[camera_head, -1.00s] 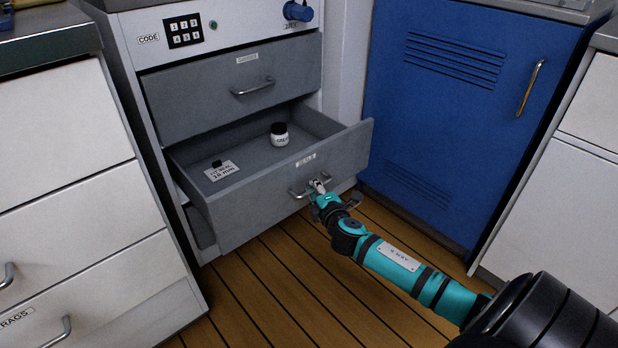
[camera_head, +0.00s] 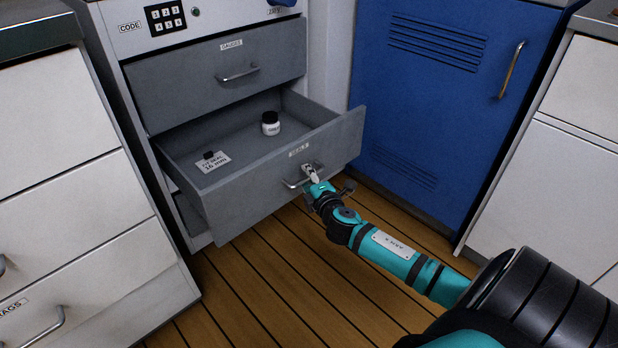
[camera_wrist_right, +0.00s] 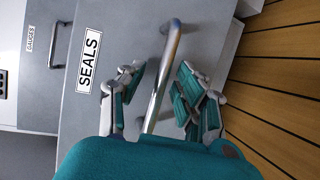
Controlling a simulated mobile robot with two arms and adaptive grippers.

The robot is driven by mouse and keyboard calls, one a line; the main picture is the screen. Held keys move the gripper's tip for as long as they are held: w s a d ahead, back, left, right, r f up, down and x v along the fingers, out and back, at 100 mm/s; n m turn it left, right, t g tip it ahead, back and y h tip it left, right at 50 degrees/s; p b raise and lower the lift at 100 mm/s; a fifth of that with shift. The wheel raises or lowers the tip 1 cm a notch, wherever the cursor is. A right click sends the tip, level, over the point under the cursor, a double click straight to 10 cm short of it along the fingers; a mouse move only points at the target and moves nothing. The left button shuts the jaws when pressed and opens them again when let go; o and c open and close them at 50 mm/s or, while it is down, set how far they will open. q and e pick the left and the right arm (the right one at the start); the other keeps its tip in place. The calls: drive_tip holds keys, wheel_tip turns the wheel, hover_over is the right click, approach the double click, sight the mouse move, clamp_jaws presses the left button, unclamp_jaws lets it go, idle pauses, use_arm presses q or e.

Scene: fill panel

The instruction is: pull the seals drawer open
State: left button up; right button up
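The grey seals drawer (camera_head: 285,185) stands well out from the cabinet, with its inside in view. Its SEALS label shows in the right wrist view (camera_wrist_right: 89,60). My right gripper (camera_head: 310,176) is at the drawer's front handle (camera_head: 292,184). In the right wrist view, the fingers of my right gripper (camera_wrist_right: 158,92) stand apart on either side of the bar handle (camera_wrist_right: 160,80), with gaps visible beside the bar. Inside the drawer are a white jar with a dark lid (camera_head: 270,124) and a small black piece by a white card (camera_head: 213,162). My left gripper is not in view.
The gauges drawer (camera_head: 200,85) above is shut, below a keypad (camera_head: 165,17). A blue locker (camera_head: 430,110) stands to the right. White drawer units stand at left (camera_head: 75,190) and right (camera_head: 560,170). Wooden floor (camera_head: 260,290) lies clear before the drawer.

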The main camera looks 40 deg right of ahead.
drive_tip(key=v, duration=1.2)
idle(0.4)
